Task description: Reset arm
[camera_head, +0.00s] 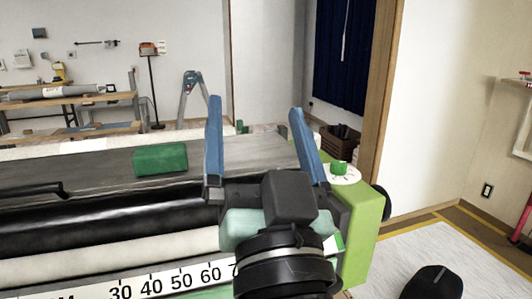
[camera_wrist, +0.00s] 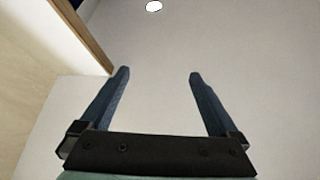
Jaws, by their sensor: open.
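My gripper (camera_head: 255,112) is open and empty, with its two blue fingers spread and pointing up in the head view. In that view it is in front of the right end of the wallpaper paster (camera_head: 225,163). In the wrist view, my gripper (camera_wrist: 199,74) shows both fingers apart with nothing between them, against a plain pale surface. My arm hides part of the paster's right end.
A green block (camera_head: 160,159) lies on the paster's grey top. A green knob (camera_head: 340,168) on a white dial sits on the green end housing (camera_head: 365,215). A blue stepladder (camera_head: 193,95) and a workbench (camera_head: 70,103) stand behind. A wooden post (camera_head: 380,100) rises at right.

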